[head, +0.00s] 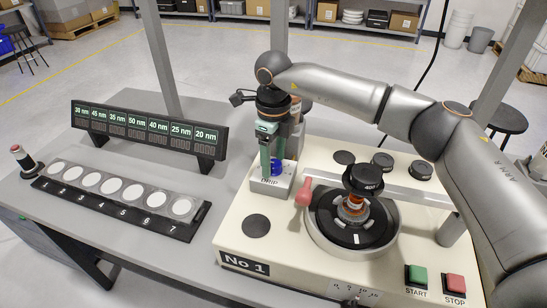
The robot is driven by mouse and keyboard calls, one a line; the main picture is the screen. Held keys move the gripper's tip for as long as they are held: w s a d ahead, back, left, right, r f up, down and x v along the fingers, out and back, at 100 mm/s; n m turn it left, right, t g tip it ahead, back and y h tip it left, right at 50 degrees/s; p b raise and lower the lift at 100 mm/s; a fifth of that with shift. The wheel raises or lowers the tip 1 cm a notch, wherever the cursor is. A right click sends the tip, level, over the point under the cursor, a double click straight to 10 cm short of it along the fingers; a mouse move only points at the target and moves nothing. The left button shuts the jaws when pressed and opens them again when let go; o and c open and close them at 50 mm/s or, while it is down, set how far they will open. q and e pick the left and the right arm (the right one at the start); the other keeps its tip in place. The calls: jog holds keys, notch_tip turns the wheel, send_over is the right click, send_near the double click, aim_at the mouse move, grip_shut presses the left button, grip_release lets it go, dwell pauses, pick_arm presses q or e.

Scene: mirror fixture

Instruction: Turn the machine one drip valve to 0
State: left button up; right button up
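Machine one is the cream base (233,238) marked "No 1". Its drip valve is a blue knob (277,167) on a pale block (270,184) marked "DRIP", at the machine's back left. The knob's scale and pointer are too small or covered to read. My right gripper (272,163) points down over the block, its green fingers at the knob, one to its left and one behind it. The fingers stand apart, but I cannot tell whether they press on the knob. My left gripper is not in view.
A red-handled lever (304,193) stands just right of the drip block, beside the round polishing plate (331,228). Green START (416,275) and red STOP (455,284) buttons are at the front right. A disc tray (120,205) and a display rack (150,130) stand at left.

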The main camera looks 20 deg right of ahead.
aim_at(274, 163)
notch_tip(274, 163, up, 12)
jog(key=shift+r+b, duration=0.25)
jog(key=shift+b, duration=0.05)
dwell(0.4)
